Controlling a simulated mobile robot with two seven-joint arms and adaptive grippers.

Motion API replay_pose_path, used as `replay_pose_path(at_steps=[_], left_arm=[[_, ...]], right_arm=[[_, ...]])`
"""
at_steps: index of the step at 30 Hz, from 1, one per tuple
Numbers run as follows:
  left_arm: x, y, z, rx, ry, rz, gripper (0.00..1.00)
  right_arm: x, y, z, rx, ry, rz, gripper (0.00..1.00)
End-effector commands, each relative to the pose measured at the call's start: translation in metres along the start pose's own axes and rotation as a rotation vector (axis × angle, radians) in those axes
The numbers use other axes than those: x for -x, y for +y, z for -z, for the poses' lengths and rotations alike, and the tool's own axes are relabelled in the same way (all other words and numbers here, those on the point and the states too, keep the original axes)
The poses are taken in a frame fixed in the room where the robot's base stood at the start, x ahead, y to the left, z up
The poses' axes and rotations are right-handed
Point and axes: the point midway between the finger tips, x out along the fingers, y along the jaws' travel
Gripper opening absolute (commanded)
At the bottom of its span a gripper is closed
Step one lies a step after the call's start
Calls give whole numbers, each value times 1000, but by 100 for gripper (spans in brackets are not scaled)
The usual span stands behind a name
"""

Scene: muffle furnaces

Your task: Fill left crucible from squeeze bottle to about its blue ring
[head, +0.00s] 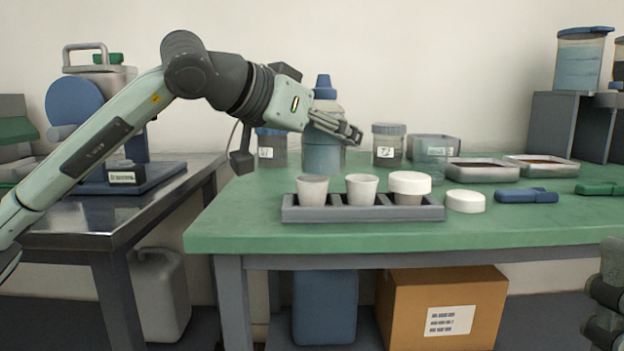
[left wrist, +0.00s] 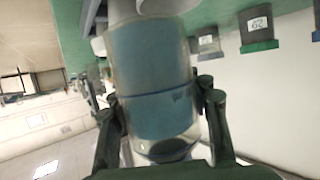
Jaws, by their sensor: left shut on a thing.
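The squeeze bottle (head: 323,155), clear with blue liquid and a blue nozzle cap, is upright behind the crucible rack. My left gripper (head: 347,130) is shut around its body and hides part of it. In the left wrist view the bottle (left wrist: 150,75) sits between both fingers. I cannot tell whether its base touches the bench. The left crucible (head: 312,192), white and uncovered, stands in a grey rack (head: 340,214). Its inside and blue ring cannot be made out. An uncovered middle crucible (head: 361,190) and a lidded right crucible (head: 409,187) stand beside it.
A loose white lid (head: 465,201) lies right of the rack on the green bench (head: 330,238). Jars (head: 388,145) stand behind, and shallow trays (head: 483,171) and a blue tool (head: 526,196) lie to the right. The bench front is clear.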

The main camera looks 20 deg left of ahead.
Motion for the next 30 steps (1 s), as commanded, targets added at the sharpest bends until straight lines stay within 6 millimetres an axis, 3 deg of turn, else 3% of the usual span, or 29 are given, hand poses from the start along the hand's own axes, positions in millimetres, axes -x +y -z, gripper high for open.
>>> replay_pose_path(at_steps=[21, 30], left_arm=[[19, 0, 46, 2, 1, -1, 0], [19, 0, 47, 2, 1, -1, 0]], right_arm=[[-37, 2, 6, 0, 0, 0, 40], [-37, 2, 6, 0, 0, 0, 40]])
